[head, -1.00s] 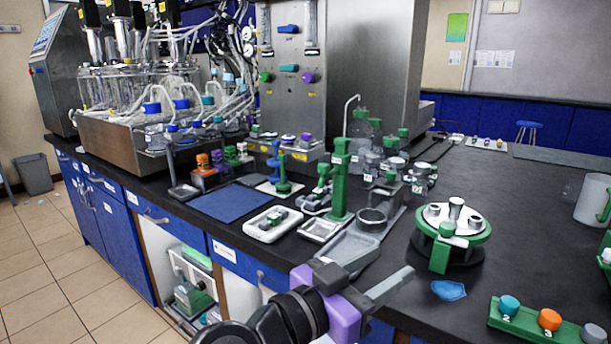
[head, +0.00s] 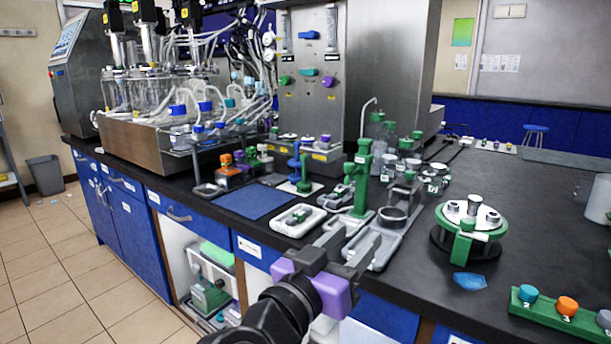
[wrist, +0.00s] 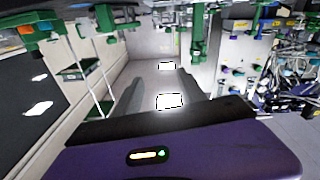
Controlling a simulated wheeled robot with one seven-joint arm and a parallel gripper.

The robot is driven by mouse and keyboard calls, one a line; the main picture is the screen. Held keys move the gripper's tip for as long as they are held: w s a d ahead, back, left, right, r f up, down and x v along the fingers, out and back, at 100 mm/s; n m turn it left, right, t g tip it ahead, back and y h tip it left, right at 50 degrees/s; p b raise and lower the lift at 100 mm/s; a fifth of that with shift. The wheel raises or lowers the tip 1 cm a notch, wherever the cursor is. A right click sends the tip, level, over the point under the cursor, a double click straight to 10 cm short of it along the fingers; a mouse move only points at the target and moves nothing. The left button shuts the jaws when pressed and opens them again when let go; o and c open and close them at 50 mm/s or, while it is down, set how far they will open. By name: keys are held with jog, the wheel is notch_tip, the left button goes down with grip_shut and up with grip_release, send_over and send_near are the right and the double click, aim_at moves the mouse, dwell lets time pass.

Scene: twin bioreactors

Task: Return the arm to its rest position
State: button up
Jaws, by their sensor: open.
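My gripper (head: 353,250) has a purple body and two grey fingers. In the head view it is in front of the bench's front edge, near the grey tray by the green stand. The fingers are apart with nothing between them. In the wrist view the two fingers (wrist: 157,98) also stand apart and the space between them is empty. My black arm comes up from the bottom of the head view behind the gripper.
The black bench (head: 540,200) carries a green-rimmed round device (head: 468,232), a green stand (head: 363,170), a blue mat (head: 253,201) and a white tray (head: 299,220). Glass reactors (head: 150,92) stand at the back left. An open cupboard (head: 180,250) is below.

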jog(key=s+a+f+n+t+y, duration=0.1)
jog(key=a+f+n+t+y, duration=0.35)
jog(key=f+n+y, duration=0.55)
jog(key=s+d+f+n+g+y, duration=0.1)
jog(key=s+d+f+y, duration=0.15)
jog(key=s+f, duration=0.4)
jog(key=s+d+f+n+y, duration=0.15)
jog(key=s+f+y, duration=0.25)
jog(key=s, duration=0.5)
jog(key=s+d+f+m+g+h, duration=0.1)
jog(key=s+d+m+h, duration=0.1)
jog(key=s+d, duration=0.5)
jog(key=s+d+f+m+g+h, duration=0.1)
jog(key=s+d+f+m, duration=0.15)
jog(key=s, duration=0.75)
jog(key=s+d+f+m+g+h, duration=0.15)
jog(key=s+d, duration=0.25)
jog(key=s, duration=0.5)
notch_tip(320, 180, up, 18)
jog(key=p, duration=1.7)
jog(key=shift+m+p, duration=0.35)
jog(key=shift+p, duration=0.05)
